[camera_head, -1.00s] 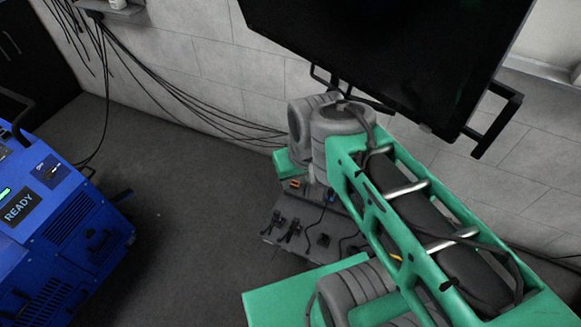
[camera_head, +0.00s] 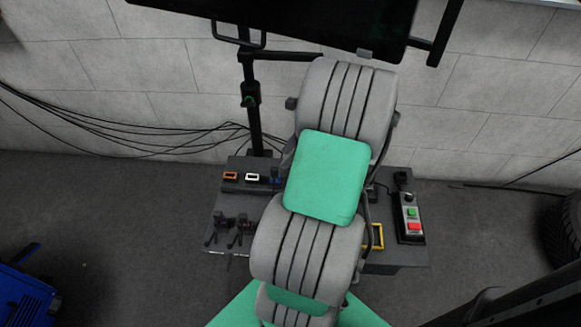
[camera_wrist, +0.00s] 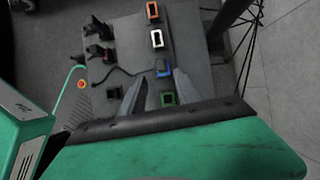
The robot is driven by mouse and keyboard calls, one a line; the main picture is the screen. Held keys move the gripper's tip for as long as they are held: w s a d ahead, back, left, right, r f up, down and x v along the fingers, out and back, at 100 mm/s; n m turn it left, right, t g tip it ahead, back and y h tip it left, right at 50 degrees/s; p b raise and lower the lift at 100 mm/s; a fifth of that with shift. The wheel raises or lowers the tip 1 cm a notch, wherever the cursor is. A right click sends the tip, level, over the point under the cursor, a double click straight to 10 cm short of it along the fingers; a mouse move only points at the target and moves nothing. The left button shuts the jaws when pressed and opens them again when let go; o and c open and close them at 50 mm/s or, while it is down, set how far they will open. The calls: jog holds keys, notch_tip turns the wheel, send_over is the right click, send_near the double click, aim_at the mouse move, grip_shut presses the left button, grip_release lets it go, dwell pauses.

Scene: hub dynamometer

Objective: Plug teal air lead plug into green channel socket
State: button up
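The green channel socket (camera_wrist: 168,99) is at the near end of a row of coloured sockets on the dark bench in the wrist view. My arm hides it in the head view. Two dark plug-like parts (camera_wrist: 100,52) lie to the left and also show in the head view (camera_head: 240,230). I cannot make out a teal plug.
The dark bench (camera_head: 235,262) also carries orange (camera_head: 230,176) and white (camera_head: 252,177) sockets, and a blue one (camera_wrist: 163,69) with a dark cable beside it. A button box (camera_head: 410,220) and a yellow frame (camera_head: 377,237) are at right. A black post (camera_head: 252,110) stands behind.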

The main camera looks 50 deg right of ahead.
aim_at(278, 168)
jog(key=b+x, duration=0.3)
jog(key=b, duration=0.1)
jog(key=b+x, duration=0.2)
jog(key=b, duration=0.1)
jog(key=shift+s+d+f, duration=0.1)
jog(key=shift+d+f, duration=0.05)
jog(key=shift+f, duration=0.35)
jog(key=shift+a+p, duration=0.25)
jog(key=shift+p, duration=0.3)
jog(key=shift+x, duration=1.5)
jog(key=shift+d, duration=0.15)
jog(key=shift+w, duration=0.2)
grip_shut()
jog(key=shift+r, duration=0.1)
jog(key=shift+r+p, duration=2.1)
jog(key=shift+p, duration=1)
